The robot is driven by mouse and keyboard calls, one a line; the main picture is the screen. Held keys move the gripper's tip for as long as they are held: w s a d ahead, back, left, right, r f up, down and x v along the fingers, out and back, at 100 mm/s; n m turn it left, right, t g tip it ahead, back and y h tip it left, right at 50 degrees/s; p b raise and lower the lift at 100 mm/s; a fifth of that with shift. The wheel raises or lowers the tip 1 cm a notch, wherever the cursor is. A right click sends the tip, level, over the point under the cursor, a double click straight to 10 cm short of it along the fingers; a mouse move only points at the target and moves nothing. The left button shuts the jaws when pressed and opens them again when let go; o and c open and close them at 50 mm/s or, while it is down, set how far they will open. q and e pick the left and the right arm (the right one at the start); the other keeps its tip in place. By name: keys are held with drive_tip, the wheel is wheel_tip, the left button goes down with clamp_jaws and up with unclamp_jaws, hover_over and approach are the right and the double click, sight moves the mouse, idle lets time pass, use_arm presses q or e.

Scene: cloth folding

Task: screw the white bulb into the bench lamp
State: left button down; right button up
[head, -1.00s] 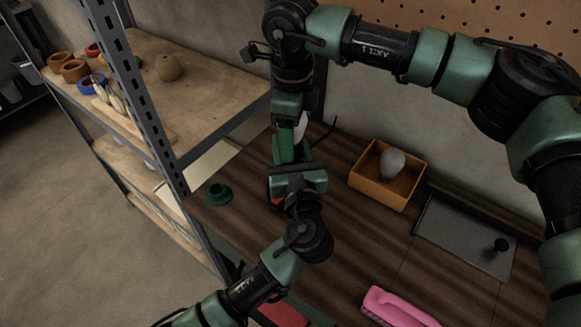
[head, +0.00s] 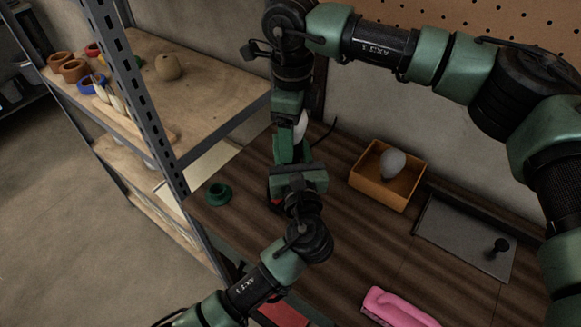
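A white rounded thing, apparently the white bulb (head: 300,126), shows in part at the fingers of my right gripper (head: 287,132), which points down over the bench from above. Whether those fingers are closed on it cannot be made out. My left gripper (head: 290,162) reaches up from below, just under the right one, and the two overlap in the picture. Its fingers are mostly hidden. The bench lamp cannot be made out clearly; a dark and red part (head: 274,190) shows behind my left gripper, and a dark cable (head: 325,133) runs beside the grippers.
An orange box (head: 368,189) holding a grey bulb (head: 393,162) stands to the right. A grey plate (head: 455,235) with a black knob (head: 500,245) and a pink object (head: 397,308) lie nearer. A green round piece (head: 217,194) sits at the bench's left, beside a metal shelf (head: 150,110).

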wheel_tip(320, 180, up, 12)
drive_tip(key=shift+f, duration=0.1)
use_arm(q)
drive_tip(key=shift+f, duration=0.15)
drive_tip(key=c, duration=0.7)
unclamp_jaws()
drive_tip(key=shift+c, duration=0.2)
drive_tip(key=s+d, duration=0.1)
drive_tip(key=s, duration=0.6)
drive_tip(key=shift+s+b, duration=0.35)
drive_tip(key=shift+b, duration=0.1)
use_arm(e)
drive_tip(key=shift+f, duration=0.45)
use_arm(q)
drive_tip(key=shift+d, duration=0.1)
